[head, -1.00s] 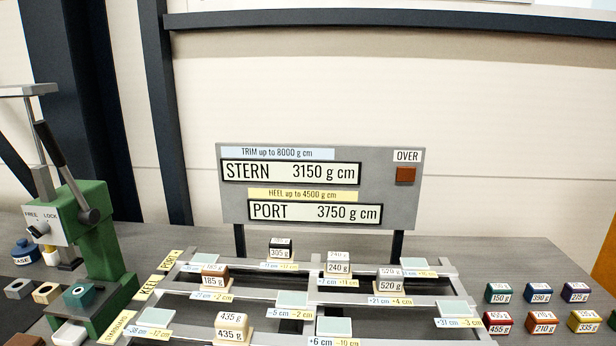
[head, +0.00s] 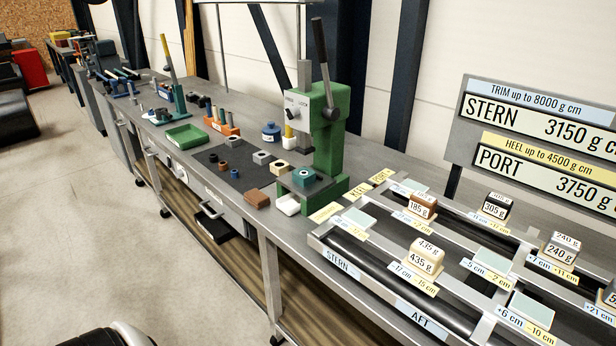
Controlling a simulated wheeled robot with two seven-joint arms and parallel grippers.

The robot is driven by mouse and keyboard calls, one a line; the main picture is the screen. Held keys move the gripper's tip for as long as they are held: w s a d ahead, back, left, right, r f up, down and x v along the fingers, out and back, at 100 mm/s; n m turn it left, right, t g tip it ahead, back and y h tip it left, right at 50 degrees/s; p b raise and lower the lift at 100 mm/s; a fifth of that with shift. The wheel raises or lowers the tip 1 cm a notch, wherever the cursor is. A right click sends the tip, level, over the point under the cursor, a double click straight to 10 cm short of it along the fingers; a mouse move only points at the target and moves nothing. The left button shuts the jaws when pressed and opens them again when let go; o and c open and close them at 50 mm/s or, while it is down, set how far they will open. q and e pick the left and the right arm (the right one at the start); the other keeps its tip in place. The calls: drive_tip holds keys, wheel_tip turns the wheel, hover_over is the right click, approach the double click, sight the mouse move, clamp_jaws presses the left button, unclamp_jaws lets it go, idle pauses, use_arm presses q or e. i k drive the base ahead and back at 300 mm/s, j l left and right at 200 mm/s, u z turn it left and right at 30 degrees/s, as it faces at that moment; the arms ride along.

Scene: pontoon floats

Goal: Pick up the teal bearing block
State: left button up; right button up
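The teal bearing block (head: 304,176) is a small block with a dark round opening in its top. It sits on the bed of the green press (head: 328,150), below the press head. Neither of my grippers is in view.
A dark mat (head: 232,168) left of the press holds a grey block (head: 262,157), a tan block (head: 279,168) and small dark rings. A brown block (head: 257,198) lies near the bench edge. The pontoon frame (head: 372,266) with weights stands right. Floor before the bench is clear.

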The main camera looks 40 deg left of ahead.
sight(302, 181)
drive_tip(key=u, duration=1.35)
drive_tip(key=i+j, duration=0.1)
drive_tip(key=i, duration=0.25)
drive_tip(key=i+j+z, duration=0.15)
drive_tip(key=i, duration=0.15)
